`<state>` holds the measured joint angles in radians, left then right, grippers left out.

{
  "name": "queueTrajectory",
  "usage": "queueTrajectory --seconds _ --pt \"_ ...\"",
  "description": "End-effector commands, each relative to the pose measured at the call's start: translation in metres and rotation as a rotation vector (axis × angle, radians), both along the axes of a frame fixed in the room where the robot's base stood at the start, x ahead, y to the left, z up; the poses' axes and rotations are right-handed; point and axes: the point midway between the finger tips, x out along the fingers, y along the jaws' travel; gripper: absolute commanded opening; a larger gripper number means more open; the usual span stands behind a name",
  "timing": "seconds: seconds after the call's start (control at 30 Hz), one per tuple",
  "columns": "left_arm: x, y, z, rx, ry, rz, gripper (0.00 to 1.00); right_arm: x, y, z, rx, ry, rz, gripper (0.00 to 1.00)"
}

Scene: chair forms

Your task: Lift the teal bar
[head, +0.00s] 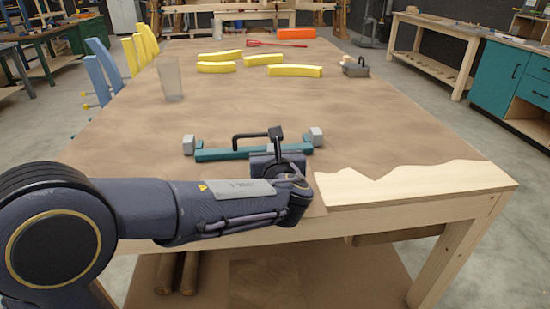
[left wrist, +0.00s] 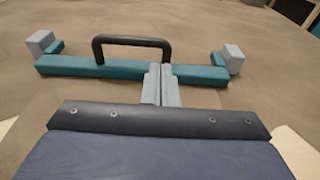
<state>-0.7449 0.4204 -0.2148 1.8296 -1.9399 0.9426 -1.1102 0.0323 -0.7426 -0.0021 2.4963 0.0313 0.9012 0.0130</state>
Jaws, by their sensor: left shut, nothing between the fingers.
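The teal bar (head: 222,154) lies on the brown-covered table near its front edge. It has a grey block at each end and a black arched handle (head: 252,136) on top. In the left wrist view the bar (left wrist: 75,65) runs across the picture, with the handle (left wrist: 130,40) standing up from it. My left gripper (head: 273,157) is shut and empty at the bar's near side, to the right of the handle's middle. Its fingertips (left wrist: 162,72) overlap the bar beside the handle's right leg; I cannot tell whether they touch it. My right gripper is out of view.
Several yellow curved pieces (head: 295,70), a grey tool (head: 355,67), a red tool (head: 275,44) and an orange block (head: 296,34) lie farther back. A clear upright container (head: 170,79) stands at the left. The table's middle is free.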

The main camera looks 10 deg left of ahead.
Motion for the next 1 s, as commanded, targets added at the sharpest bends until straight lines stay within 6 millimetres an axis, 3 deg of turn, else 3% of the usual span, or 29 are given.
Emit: queueTrajectory --seconds 0.1,0.3,0.73,1.0 --pt "0.018 0.006 -0.004 0.000 0.001 0.002 0.00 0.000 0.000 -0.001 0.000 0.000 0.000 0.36" --pt "0.035 0.010 -0.006 0.000 0.000 0.001 0.00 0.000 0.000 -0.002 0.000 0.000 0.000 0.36" --pt "0.037 0.011 -0.006 -0.001 0.001 0.000 0.00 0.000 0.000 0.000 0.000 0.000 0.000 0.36" --pt "0.038 0.011 0.002 -0.013 0.043 -0.001 0.00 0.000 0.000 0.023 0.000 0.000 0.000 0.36"
